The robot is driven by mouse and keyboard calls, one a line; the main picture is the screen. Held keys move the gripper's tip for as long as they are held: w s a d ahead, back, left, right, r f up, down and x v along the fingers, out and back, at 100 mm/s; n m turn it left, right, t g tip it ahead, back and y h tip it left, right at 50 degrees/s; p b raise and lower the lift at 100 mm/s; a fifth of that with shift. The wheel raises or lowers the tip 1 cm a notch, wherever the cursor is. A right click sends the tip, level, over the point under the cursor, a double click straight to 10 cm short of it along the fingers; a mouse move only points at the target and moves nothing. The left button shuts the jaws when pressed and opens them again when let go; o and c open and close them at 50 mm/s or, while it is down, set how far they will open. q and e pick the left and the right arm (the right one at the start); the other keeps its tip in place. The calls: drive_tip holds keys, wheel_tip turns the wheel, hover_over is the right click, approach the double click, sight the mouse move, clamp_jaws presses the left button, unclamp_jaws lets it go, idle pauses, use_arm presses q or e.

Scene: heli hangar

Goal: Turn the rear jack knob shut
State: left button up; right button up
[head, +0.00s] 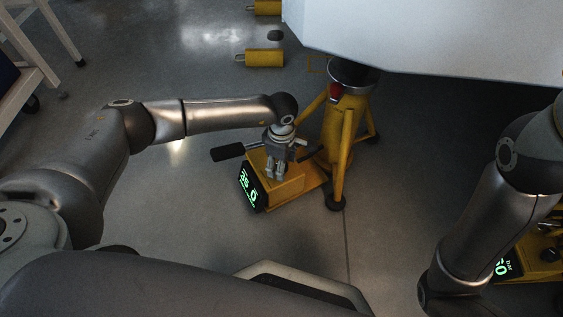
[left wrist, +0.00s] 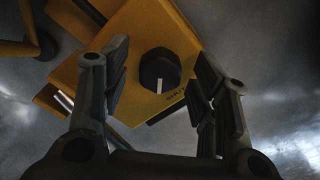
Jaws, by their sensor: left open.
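A yellow tripod jack (head: 343,125) stands under the pale hull, with a yellow pump box (head: 290,187) at its foot. My left gripper (head: 275,176) points down over this box and hides its knob in the head view. In the left wrist view the black knob (left wrist: 160,70) with a white pointer line sits on the yellow box top, beside lettering that is hard to read. My left gripper (left wrist: 157,95) is open there, one finger on each side of the knob, apart from it in the picture. My right gripper is out of view.
A lit display (head: 251,188) and a black-ended lever (head: 228,152) are on the box. Another yellow unit (head: 543,262) with a display is partly behind my right arm. The hull (head: 430,40) overhangs the jack.

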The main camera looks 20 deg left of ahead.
use_arm(q)
wheel_tip(320, 180, up, 12)
idle(0.5)
idle(0.4)
